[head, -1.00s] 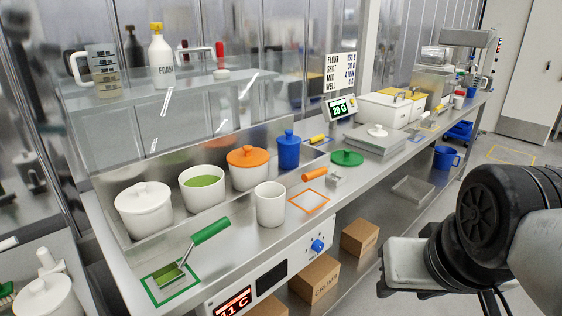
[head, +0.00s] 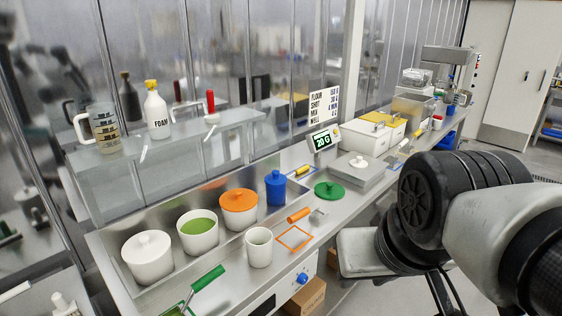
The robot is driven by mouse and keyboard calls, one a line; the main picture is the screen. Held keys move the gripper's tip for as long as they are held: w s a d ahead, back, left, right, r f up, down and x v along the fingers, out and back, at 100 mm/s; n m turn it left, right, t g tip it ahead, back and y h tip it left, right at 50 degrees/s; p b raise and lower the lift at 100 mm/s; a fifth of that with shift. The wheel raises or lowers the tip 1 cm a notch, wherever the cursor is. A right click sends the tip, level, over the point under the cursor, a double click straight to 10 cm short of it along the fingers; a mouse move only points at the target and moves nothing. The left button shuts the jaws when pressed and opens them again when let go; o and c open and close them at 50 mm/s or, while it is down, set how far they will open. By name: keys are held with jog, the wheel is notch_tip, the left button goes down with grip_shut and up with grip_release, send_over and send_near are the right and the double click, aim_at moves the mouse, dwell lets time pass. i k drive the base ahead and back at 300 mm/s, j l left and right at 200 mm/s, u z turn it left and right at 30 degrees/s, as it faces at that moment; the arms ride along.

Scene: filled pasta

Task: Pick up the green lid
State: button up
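The green lid (head: 329,190) lies flat on the steel counter, with a small knob on top. It is right of the blue lidded jar (head: 275,188) and in front of the grey box with a white knob (head: 357,169). An open white pot (head: 197,231) with green contents stands in the tray further left. My arm fills the right side of the head view, well apart from the lid. My gripper's fingertips are not in view.
An orange-handled tool (head: 299,215) and an orange square outline (head: 295,238) lie in front of the lid. A glass shelf (head: 200,140) rises behind.

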aim_at(325, 191)
jog(key=i+l+u, duration=0.15)
jog(key=u, duration=0.2)
jog(key=i+l+u, duration=0.15)
jog(key=l+u, duration=0.2)
jog(key=i+l+u, duration=0.1)
jog(key=u, duration=0.25)
jog(key=i+l+u, duration=0.1)
jog(key=l, duration=0.3)
jog(key=i+l+u, duration=0.1)
jog(key=l, duration=0.3)
jog(key=l+u, duration=0.1)
jog(key=l, duration=0.35)
jog(key=i+l, duration=0.1)
jog(key=l, duration=0.35)
jog(key=i+l, duration=0.1)
jog(key=l, duration=0.35)
jog(key=i+l, duration=0.1)
jog(key=l, duration=0.35)
jog(key=i+l, duration=0.1)
jog(key=l, duration=0.35)
jog(key=u, duration=0.05)
